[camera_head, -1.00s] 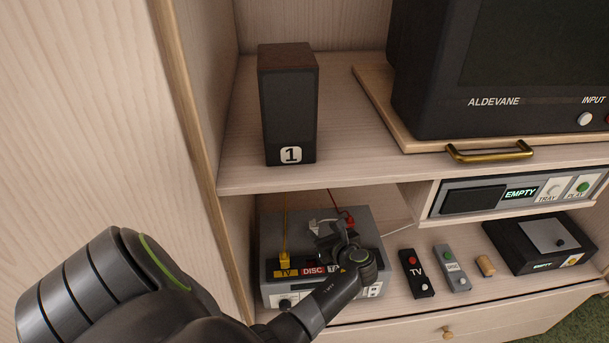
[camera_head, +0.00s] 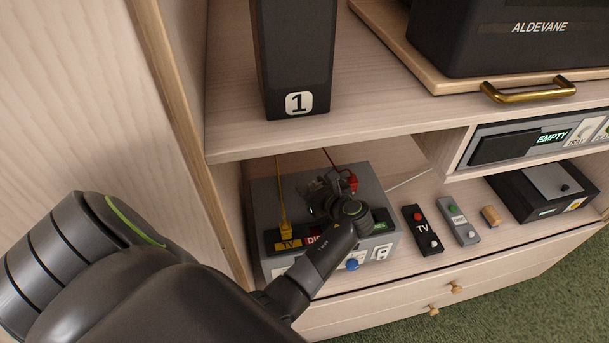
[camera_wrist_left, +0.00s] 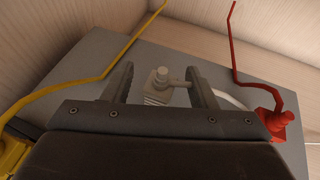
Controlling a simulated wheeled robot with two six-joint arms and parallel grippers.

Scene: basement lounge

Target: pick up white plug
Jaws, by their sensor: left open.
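The white plug (camera_wrist_left: 160,88) stands on the grey box in the left wrist view, with a white cord curving off to the right. My left gripper (camera_wrist_left: 158,82) is open, with one finger on each side of the plug and a gap on both sides. In the head view my left gripper (camera_head: 328,188) is over the top of the grey box (camera_head: 268,193) and hides the plug there. My right gripper is not in view.
A yellow plug (camera_head: 285,232) and a red plug (camera_head: 350,179) with upright cords flank the gripper. The shelf edge (camera_head: 340,137) with speaker 1 (camera_head: 292,60) hangs above. Two remotes, one marked TV (camera_head: 422,229), lie to the right.

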